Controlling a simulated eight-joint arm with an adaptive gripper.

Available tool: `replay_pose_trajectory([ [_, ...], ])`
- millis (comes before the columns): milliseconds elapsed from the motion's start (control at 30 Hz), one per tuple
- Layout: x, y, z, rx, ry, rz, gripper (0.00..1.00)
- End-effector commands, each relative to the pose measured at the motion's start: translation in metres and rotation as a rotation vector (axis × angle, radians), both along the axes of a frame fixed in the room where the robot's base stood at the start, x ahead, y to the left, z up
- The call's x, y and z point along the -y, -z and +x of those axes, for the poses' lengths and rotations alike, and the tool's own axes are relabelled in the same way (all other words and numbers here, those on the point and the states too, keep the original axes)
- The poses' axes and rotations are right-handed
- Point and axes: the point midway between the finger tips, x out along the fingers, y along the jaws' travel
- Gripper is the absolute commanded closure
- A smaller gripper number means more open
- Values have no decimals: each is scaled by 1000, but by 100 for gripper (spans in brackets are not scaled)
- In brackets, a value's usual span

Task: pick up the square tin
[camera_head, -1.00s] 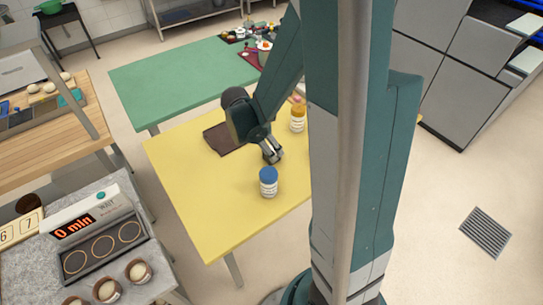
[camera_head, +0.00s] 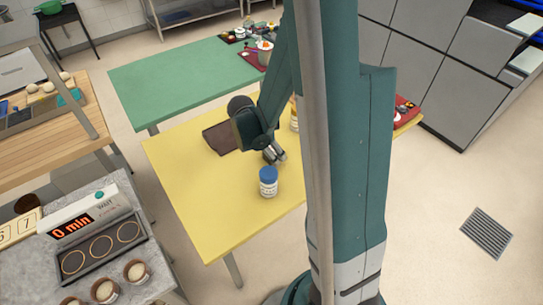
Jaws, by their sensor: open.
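My gripper (camera_head: 274,156) hangs low over the yellow table (camera_head: 190,190), just behind a white jar with a blue lid (camera_head: 268,182). Its jaws look small here and hold nothing that I can see. I cannot pick out a square tin for certain. A flat dark brown square piece (camera_head: 221,138) lies on the yellow table to the left of my gripper, partly behind my wrist. My arm covers the right part of the table.
A second white jar (camera_head: 294,124) stands behind my gripper, partly hidden by my arm. A red tray (camera_head: 403,117) with small items sits at the table's right end. A green table (camera_head: 175,85) stands behind. The yellow table's front left is clear.

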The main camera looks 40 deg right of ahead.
Motion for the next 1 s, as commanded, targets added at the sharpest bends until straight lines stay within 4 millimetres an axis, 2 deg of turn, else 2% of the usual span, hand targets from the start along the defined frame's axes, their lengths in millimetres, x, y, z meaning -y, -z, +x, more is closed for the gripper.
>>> replay_pose_trajectory([
  [600, 1, 1, 0, 0, 0, 0, 46],
  [833, 1, 1, 0, 0, 0, 0, 77],
  [867, 1, 1, 0, 0, 0, 0, 79],
  [1000, 1, 1, 0, 1, 0, 0, 79],
])
